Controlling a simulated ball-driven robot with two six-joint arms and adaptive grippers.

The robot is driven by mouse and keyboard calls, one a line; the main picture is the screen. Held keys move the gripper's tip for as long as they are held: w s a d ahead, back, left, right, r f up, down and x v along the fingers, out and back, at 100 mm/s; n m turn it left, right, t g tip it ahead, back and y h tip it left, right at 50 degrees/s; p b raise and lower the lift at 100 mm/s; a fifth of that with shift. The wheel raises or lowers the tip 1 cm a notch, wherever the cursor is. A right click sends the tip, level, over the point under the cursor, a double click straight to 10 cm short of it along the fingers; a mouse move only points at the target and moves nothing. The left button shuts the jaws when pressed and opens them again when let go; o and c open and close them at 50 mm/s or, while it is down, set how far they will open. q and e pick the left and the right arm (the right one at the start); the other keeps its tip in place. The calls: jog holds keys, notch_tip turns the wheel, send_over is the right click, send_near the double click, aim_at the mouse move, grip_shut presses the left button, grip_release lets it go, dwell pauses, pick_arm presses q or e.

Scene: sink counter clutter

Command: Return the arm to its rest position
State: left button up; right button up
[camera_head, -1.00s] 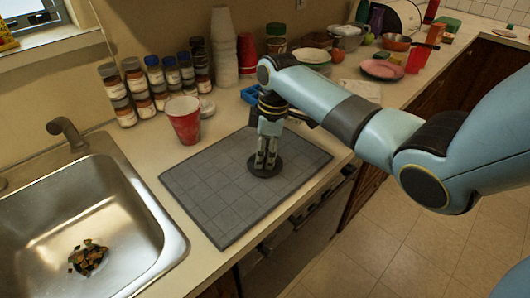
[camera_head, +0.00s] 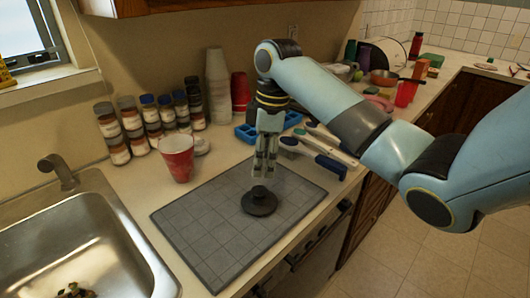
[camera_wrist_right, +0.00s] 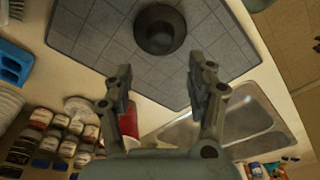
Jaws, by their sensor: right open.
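My right gripper (camera_head: 264,170) hangs pointing down above the grey tiled mat (camera_head: 205,220). It is open and empty, with a gap below its fingertips. A dark round lid-like piece with a knob (camera_head: 260,202) lies on the mat just below the fingertips, apart from them. In the right wrist view the fingers (camera_wrist_right: 158,85) are spread wide, and the dark round piece (camera_wrist_right: 160,30) lies beyond them on the mat. My left gripper is in neither view.
A red cup (camera_head: 177,158) stands behind the mat. Spice jars (camera_head: 132,125) and stacked cups (camera_head: 218,85) line the wall. A steel sink (camera_head: 90,235) is at the left. Blue-handled brushes (camera_head: 315,155) and a blue tray (camera_head: 245,132) lie behind the gripper.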

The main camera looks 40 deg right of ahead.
notch_tip(320, 180, up, 2)
jog(key=shift+s+d+r, duration=0.1)
jog(key=shift+r, duration=0.1)
dwell(0.4)
